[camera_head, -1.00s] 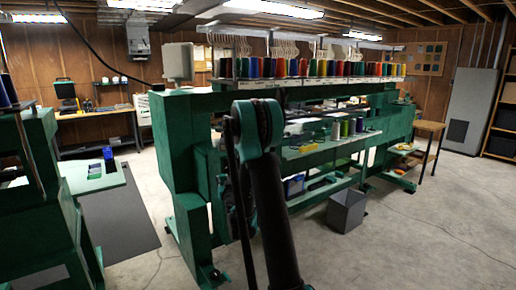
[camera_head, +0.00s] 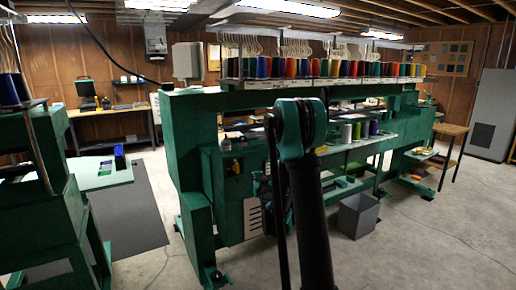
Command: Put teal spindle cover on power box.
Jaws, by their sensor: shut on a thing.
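My arm rises through the lower middle of the head view, a black link with a teal joint at its top. My gripper cannot be made out; the arm hides what lies straight behind it. I cannot pick out a teal spindle cover. A pale box (camera_head: 187,60) stands on the left end of the green embroidery machine (camera_head: 193,130). A grey box with a conduit (camera_head: 155,38) hangs on the back wall. I cannot tell which of these is the power box.
Coloured thread cones (camera_head: 340,68) line the machine's top. A grey bin (camera_head: 358,215) stands on the floor before it. Another green machine (camera_head: 45,165) stands at left, beside a dark floor mat (camera_head: 135,215). The concrete floor at right is clear.

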